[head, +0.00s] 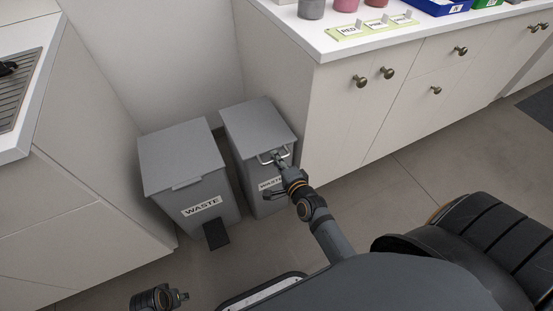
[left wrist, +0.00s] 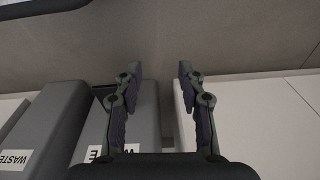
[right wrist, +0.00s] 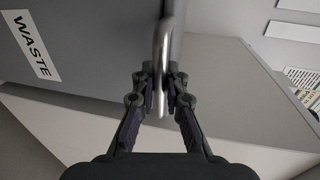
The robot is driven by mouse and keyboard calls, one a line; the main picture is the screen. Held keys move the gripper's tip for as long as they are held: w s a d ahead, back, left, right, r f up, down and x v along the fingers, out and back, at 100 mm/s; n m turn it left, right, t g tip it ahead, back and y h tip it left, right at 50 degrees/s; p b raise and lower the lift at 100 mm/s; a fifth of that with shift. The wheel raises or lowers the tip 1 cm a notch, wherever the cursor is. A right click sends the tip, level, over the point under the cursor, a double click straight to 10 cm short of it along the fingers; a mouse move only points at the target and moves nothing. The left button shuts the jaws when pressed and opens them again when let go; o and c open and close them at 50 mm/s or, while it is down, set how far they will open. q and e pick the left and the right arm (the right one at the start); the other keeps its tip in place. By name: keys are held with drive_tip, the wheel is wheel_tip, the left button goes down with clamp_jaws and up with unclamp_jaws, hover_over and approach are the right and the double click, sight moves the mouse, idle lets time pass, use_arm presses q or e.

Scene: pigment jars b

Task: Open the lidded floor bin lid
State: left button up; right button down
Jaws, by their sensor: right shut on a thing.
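The grey lidded bin on the right (head: 238,150) stands on the floor against the white cabinet. Its flat lid (head: 256,119) looks closed, with a metal loop handle (head: 264,160) at the front edge. My right gripper (head: 280,159) is at this handle. In the right wrist view, my right gripper (right wrist: 160,88) is shut on the metal handle (right wrist: 163,45), beside the WASTE label (right wrist: 37,50). My left gripper (left wrist: 160,68) is open and empty. Part of the right bin's front label is hidden behind my right arm.
A second grey bin (head: 180,158), with a WASTE label and a dark pedal (head: 215,233), stands just left, lid closed. The white cabinet (head: 345,115) closes in the right side, and a counter unit (head: 70,200) the left. Bare floor (head: 400,170) lies in front.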

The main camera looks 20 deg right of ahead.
use_arm(q)
drive_tip(key=shift+w+r, duration=0.1)
idle(0.3)
